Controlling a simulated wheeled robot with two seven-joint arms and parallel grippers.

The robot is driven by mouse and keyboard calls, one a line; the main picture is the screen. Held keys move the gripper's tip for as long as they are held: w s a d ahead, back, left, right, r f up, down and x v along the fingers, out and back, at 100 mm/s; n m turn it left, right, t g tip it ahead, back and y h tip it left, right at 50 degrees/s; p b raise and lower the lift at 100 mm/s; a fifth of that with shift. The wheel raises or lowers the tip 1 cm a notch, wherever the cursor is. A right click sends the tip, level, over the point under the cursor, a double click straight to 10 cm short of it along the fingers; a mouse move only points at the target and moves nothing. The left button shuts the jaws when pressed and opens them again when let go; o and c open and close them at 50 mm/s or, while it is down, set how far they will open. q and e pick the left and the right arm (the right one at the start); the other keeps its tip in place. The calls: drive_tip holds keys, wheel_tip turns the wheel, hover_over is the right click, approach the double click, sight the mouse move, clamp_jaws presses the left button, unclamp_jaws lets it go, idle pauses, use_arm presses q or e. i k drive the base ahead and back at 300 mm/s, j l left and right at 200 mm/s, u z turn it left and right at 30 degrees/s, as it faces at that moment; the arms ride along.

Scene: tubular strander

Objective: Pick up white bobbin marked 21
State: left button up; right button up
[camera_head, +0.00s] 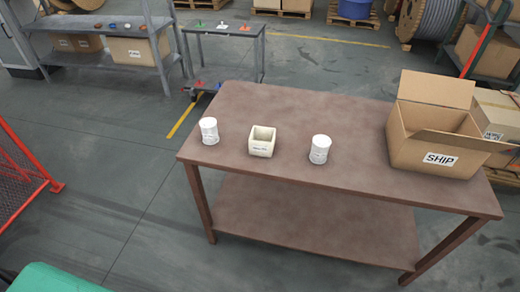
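Two white bobbins stand upright on the brown table (262,102). One white bobbin (209,131) is near the table's left edge. Neither gripper is in view.
A cream square container (262,141) stands between the bobbins. An open cardboard box labelled SHIP (436,150) stands at the table's right end. A grey cart (222,30) and shelf (115,55) are behind. A red mesh fence (22,175) is at left.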

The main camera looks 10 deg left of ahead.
sight(321, 144)
drive_tip(key=i+j, duration=0.3)
drive_tip(key=j, duration=0.15)
drive_tip(key=i+j, duration=0.3)
drive_tip(key=j, duration=0.15)
